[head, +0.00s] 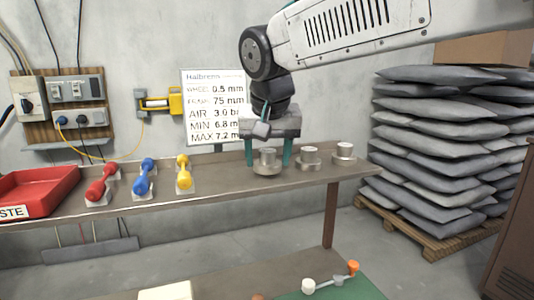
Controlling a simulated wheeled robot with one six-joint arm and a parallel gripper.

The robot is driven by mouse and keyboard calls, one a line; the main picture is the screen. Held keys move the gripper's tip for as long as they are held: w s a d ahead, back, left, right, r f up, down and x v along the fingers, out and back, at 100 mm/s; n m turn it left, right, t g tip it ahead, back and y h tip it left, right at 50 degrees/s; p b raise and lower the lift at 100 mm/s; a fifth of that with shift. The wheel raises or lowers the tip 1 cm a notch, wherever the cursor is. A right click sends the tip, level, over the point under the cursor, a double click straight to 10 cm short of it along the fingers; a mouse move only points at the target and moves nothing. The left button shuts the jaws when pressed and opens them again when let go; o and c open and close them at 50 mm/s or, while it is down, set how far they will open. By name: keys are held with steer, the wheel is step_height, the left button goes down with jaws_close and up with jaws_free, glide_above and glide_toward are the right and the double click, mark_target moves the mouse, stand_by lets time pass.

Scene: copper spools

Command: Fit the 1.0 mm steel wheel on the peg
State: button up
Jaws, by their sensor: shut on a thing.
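My gripper (268,163) has its two teal fingers down on either side of a grey metal wheel (267,169), the leftmost of three similar pieces at the right end of the shelf. It is shut on this wheel, which has a wide round base and a narrower top. I cannot tell whether the wheel touches the shelf or hangs just above it. The middle grey piece (309,157) and the right grey piece (344,151) stand upright to the right, apart from the gripper. No size marks are readable on them. I cannot make out a peg for certain.
Red (101,184), blue (144,177) and yellow (183,172) handled pieces and a red tray (36,190) are on the shelf (222,185) to the left. A wall sign (213,105) reads "0.5 mm". Grey sacks (440,140) are stacked at right. A green mat (365,289) lies below.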

steer(key=shift+f, duration=0.3)
stand_by(0.4)
steer(key=o, duration=1.1)
steer(key=shift+o, duration=0.2)
steer(key=shift+r, duration=0.1)
steer(key=v, duration=0.7)
steer(key=shift+r, duration=0.3)
steer(key=shift+s, duration=0.15)
steer(key=s+d+f+g, duration=0.1)
steer(key=s+d+f, duration=0.35)
steer(key=d, duration=0.35)
steer(key=s+d+f+g, duration=0.1)
steer(key=s+d+f, duration=0.3)
steer(key=s+d, duration=0.3)
steer(key=s+d+f+g, duration=0.1)
steer(key=s+d+f, duration=0.6)
steer(key=s+f, duration=0.5)
steer(key=shift+s+d+f, duration=0.2)
steer(key=shift+s+d, duration=0.15)
